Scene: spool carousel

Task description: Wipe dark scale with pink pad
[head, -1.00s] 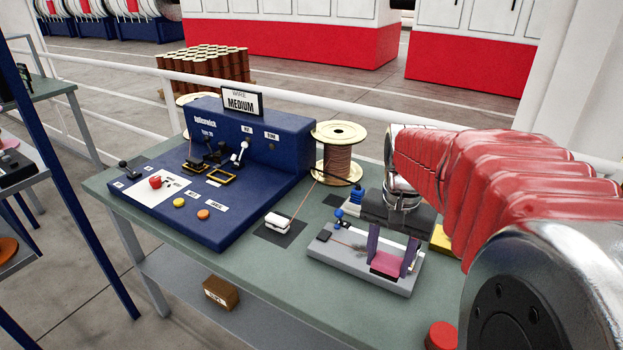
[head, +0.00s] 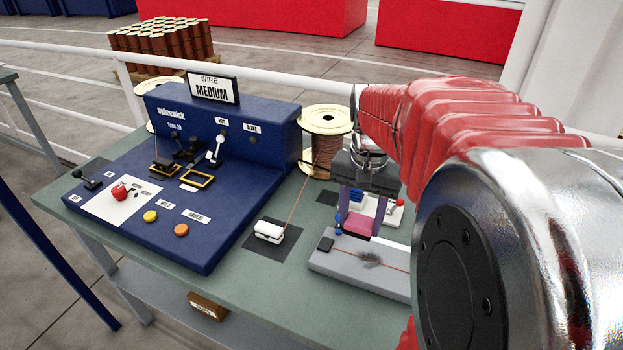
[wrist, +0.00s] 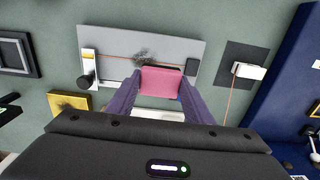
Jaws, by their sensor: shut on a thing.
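My gripper (head: 359,217) has purple fingers shut on the pink pad (head: 356,226). The pad also shows between the fingertips in the wrist view (wrist: 161,84). The dark scale (head: 371,259) is a sooty, ragged patch around a thin copper wire on the long grey block (head: 335,264). In the wrist view the scale (wrist: 143,56) lies just above and left of the pad, and the two look apart. The pad overlaps the block's edge there. I cannot tell its height above the block.
The blue machine (head: 230,130) with levers and buttons stands left on the green bench. A copper wire spool (head: 326,135) stands behind. A white clamp (head: 269,231) sits on a dark mat left of the block. A yellow piece (wrist: 62,102) lies near the block.

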